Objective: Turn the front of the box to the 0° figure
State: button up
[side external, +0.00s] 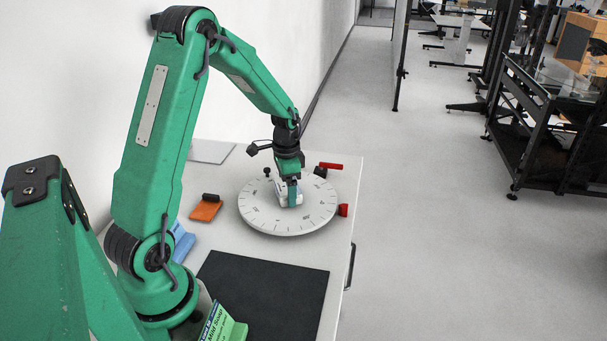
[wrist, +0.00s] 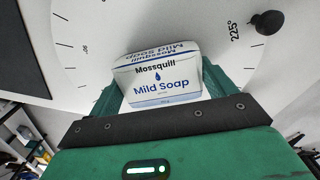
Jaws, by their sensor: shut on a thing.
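The white soap box (wrist: 160,88) fills the middle of the wrist view, with "Mossquill Mild Soap" and a blue drop printed on the face towards the camera. My gripper (side external: 291,196) is shut on the box, with one green finger on each side of it. The box stands on the round white turntable (side external: 258,217), near its middle, and my gripper hides much of it in the side view. Tick marks and figures ring the turntable. A 225° figure (wrist: 234,30) reads at the upper right of the wrist view. I cannot make out the 0° figure.
A black knob (wrist: 268,22) stands at the rim. Red parts sit by the turntable's right side (side external: 344,210) and behind it (side external: 331,166). An orange item (side external: 206,208) lies left. A black mat (side external: 262,295) and a green box (side external: 230,327) are nearer the camera.

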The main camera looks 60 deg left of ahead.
jog(key=m, duration=0.5)
jog(key=shift+m, duration=0.3)
jog(key=shift+f, duration=0.15)
jog(key=shift+f, duration=0.1)
jog(key=o, duration=1)
jog(key=shift+r, duration=3.9)
